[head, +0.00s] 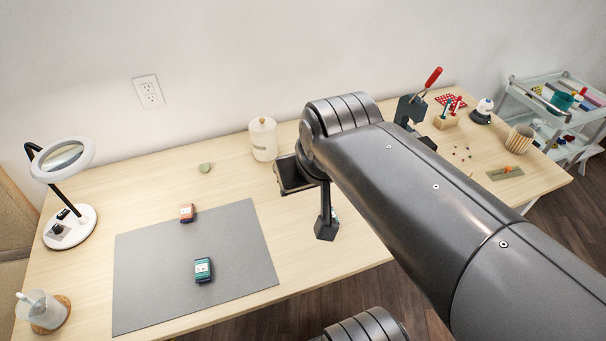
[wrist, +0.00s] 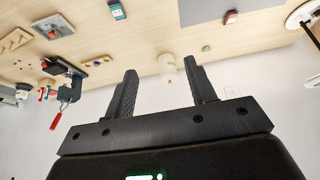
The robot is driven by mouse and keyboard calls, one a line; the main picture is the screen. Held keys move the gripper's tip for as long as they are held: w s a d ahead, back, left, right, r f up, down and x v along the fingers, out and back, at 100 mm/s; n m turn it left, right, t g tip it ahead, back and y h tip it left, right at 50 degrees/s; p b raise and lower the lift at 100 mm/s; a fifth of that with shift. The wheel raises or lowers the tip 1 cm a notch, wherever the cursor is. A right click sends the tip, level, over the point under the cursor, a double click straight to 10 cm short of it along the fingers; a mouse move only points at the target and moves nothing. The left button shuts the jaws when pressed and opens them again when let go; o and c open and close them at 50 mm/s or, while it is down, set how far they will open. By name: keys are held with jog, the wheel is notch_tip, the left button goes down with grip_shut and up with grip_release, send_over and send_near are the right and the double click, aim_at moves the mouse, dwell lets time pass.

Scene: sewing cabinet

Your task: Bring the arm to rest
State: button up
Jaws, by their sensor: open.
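My arm reaches across the right half of the head view. My gripper (head: 326,226) is above the wooden table (head: 350,247), to the right of the grey mat, and is partly hidden by its own links. In the wrist view my gripper (wrist: 160,68) shows two dark fingers spread wide with nothing held. That view looks upside down, with the table at the top and the wall below. A cream lidded canister (wrist: 170,66) appears between the fingers, farther off; it also stands near the wall in the head view (head: 263,140).
A grey mat (head: 150,270) holds a teal box (head: 203,270) and a red-brown box (head: 187,213). A ring lamp (head: 80,225) and a white cup (head: 42,308) stand at left. A red-handled press (head: 410,108) is behind my arm. A trolley (head: 548,100) stands at far right.

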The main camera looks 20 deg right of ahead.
jog(key=shift+s+d+f, duration=0.1)
jog(key=shift+s+f, duration=0.15)
jog(key=shift+s, duration=0.55)
